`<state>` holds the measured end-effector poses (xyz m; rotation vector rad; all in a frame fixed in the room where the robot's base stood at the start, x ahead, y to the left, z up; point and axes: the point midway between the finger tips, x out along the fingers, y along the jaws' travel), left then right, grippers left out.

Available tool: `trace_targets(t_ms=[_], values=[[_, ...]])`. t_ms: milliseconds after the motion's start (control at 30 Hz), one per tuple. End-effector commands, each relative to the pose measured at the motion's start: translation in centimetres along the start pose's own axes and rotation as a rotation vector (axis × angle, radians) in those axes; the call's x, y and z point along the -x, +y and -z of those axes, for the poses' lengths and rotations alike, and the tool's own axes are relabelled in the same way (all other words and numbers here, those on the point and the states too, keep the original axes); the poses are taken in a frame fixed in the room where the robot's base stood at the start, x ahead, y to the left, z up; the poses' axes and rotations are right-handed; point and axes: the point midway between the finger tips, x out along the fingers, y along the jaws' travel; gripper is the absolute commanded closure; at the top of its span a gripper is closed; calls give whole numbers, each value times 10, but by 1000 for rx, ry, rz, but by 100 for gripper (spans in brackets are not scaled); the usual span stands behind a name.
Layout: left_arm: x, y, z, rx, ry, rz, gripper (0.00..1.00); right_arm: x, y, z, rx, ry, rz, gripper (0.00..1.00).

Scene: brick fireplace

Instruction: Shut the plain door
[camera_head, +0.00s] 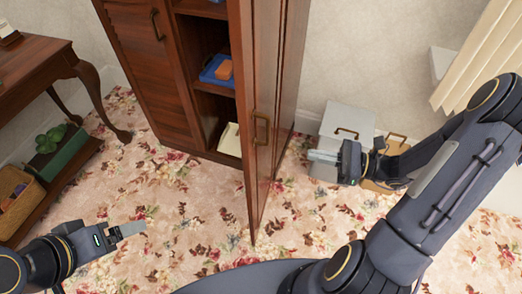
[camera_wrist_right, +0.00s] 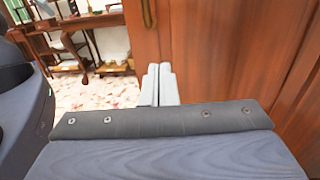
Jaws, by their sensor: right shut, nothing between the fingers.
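A tall brown wooden cabinet stands at the back middle in the head view. Its right door (camera_head: 266,85) is plain wood with a brass handle and stands wide open toward me. The other door (camera_head: 148,60), at the left, has slats and lies closed. My right gripper (camera_head: 312,156) is shut and empty, to the right of the open door and apart from it in the head view. In the right wrist view the gripper's fingers (camera_wrist_right: 158,84) point at the door's wood panel (camera_wrist_right: 225,50), near its handle (camera_wrist_right: 148,12). My left gripper (camera_head: 143,229) is low at the left, over the carpet; its jaws look shut.
Shelves inside the cabinet hold a blue box (camera_head: 216,70) and a cream item (camera_head: 230,139). A grey box (camera_head: 346,125) stands on the floor behind my right gripper. A wooden desk (camera_head: 35,65) and a wicker basket (camera_head: 18,195) are at the left. The flowered carpet (camera_head: 185,215) between is clear.

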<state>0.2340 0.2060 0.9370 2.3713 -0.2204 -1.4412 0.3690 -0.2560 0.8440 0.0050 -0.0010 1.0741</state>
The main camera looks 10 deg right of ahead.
Motion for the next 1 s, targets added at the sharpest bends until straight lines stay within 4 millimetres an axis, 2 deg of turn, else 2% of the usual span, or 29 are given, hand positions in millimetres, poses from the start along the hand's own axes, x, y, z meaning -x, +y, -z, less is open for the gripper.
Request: trace_targets(t_ms=[167, 400, 600, 800, 1000], values=[[2, 1, 1, 0, 0, 0, 17, -28, 2, -2, 1, -1, -9, 100], [4, 2, 2, 0, 0, 0, 17, -80, 3, -2, 1, -1, -11, 100], [6, 3, 3, 0, 0, 0, 17, -116, 3, -1, 2, 1, -9, 100], [7, 3, 4, 0, 0, 0, 17, -133, 2, -1, 3, 2, -7, 100], [7, 3, 4, 0, 0, 0, 17, -136, 2, 0, 4, 3, -5, 100]])
